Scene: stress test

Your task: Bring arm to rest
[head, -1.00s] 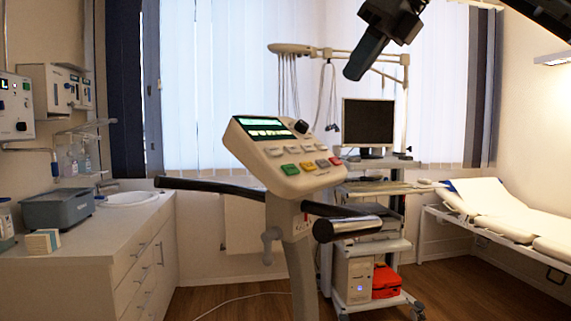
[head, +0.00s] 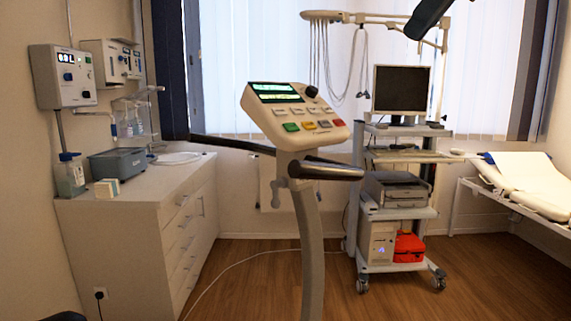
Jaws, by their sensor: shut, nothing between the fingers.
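Most of the arm is cut off by the frame. My gripper is shut and holds nothing.
An exercise machine console (head: 293,115) with handlebars stands in the middle. A wheeled cart (head: 398,214) with a monitor (head: 401,90) is behind it to the right. A white cabinet (head: 140,225) is left, an examination bed (head: 520,190) right.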

